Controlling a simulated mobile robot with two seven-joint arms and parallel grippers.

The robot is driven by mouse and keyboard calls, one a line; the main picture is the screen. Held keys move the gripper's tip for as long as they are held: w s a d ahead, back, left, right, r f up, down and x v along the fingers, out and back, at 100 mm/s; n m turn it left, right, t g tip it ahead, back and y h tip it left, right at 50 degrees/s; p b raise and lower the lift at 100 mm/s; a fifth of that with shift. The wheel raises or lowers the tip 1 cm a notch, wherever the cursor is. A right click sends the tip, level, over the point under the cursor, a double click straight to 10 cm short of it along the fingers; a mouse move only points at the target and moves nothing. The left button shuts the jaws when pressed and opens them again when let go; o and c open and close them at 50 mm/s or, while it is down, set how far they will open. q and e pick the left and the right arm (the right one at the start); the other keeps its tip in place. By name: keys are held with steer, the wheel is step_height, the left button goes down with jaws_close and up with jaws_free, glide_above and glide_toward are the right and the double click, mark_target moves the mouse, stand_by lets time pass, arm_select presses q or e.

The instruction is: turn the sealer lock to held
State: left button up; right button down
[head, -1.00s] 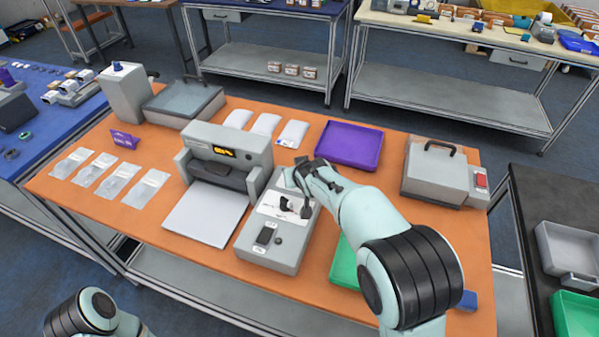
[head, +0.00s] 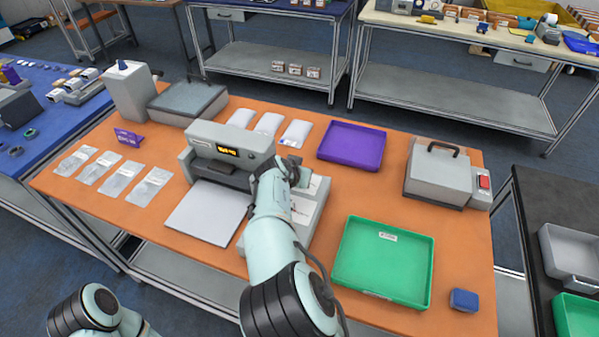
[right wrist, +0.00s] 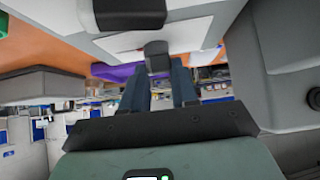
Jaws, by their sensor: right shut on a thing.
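The grey box (head: 309,215) with a white panel stands beside the grey machine with the lit display (head: 230,142); my right arm covers most of it. My right gripper (head: 288,168) is low at the far end of this box. In the right wrist view its two fingers (right wrist: 158,88) are shut on a small dark knob (right wrist: 156,52) at the edge of the white panel (right wrist: 170,38). A larger black block (right wrist: 130,14) sits on the panel beside the knob. I cannot read the lock's marks. My left gripper is out of view.
A purple tray (head: 352,127) lies behind and to the right. A green tray (head: 423,262) and a blue block (head: 464,300) are at the right front. White pouches (head: 268,124) lie behind the display machine. A grey handled case (head: 438,178) stands at the right.

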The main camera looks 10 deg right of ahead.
steer(key=shift+s+f, duration=0.1)
steer(key=shift+f, duration=0.1)
steer(key=c, duration=0.9)
jaws_free()
steer(key=shift+o, duration=0.2)
steer(key=shift+r, duration=0.15)
steer(key=shift+s+a+r, duration=0.15)
steer(key=shift+a+r, duration=0.1)
steer(key=b+v, duration=0.1)
steer(key=v, duration=1.1)
steer(key=shift+s, duration=0.2)
steer(key=shift+a+r, duration=0.1)
steer(key=shift+a, duration=0.05)
